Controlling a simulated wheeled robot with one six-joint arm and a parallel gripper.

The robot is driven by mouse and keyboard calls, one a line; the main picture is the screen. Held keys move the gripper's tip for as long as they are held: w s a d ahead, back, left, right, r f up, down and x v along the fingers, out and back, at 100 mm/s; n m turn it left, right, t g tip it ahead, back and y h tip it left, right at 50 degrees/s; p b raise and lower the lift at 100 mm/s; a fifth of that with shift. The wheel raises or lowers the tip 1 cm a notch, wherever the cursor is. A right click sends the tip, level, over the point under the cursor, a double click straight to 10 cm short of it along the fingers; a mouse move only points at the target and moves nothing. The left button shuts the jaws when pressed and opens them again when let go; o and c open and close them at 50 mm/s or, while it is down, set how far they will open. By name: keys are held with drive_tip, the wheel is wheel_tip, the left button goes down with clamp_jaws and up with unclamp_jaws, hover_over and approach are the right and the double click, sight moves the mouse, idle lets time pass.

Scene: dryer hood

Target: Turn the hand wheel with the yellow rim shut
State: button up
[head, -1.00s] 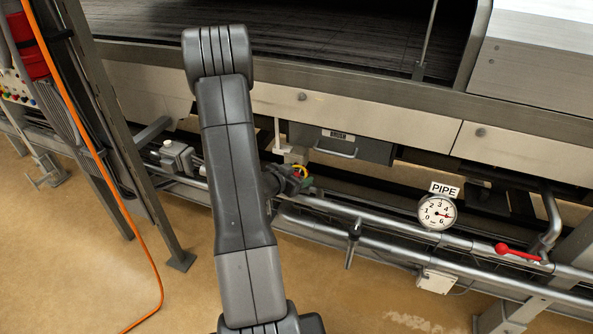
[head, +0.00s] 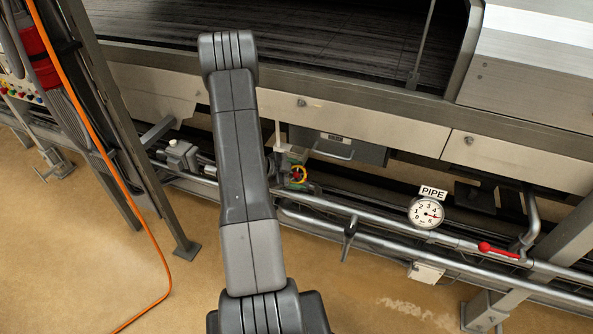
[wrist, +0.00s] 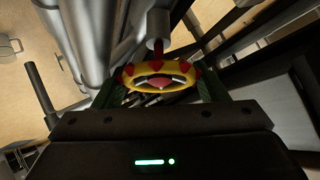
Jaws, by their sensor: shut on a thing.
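The hand wheel (wrist: 128,74) has a yellow rim with red marks around it and sits on a red stem in the wrist view. My gripper (wrist: 160,88) is around it, with one green finger at each side of the rim, shut on the wheel. In the head view the wheel (head: 302,174) shows as a small yellow and red ring just right of my arm, which hides part of the gripper. How far the wheel is turned cannot be told.
A round gauge (head: 425,213) under a PIPE sign (head: 433,193) stands on the pipes at right. A red lever (head: 498,250) is further right. An orange cable (head: 118,190) hangs at left. The floor in front is clear.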

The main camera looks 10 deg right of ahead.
drive_tip(key=shift+m+g, duration=0.4)
drive_tip(key=o, duration=1)
drive_tip(key=shift+s+f, duration=0.1)
drive_tip(key=shift+f, duration=0.1)
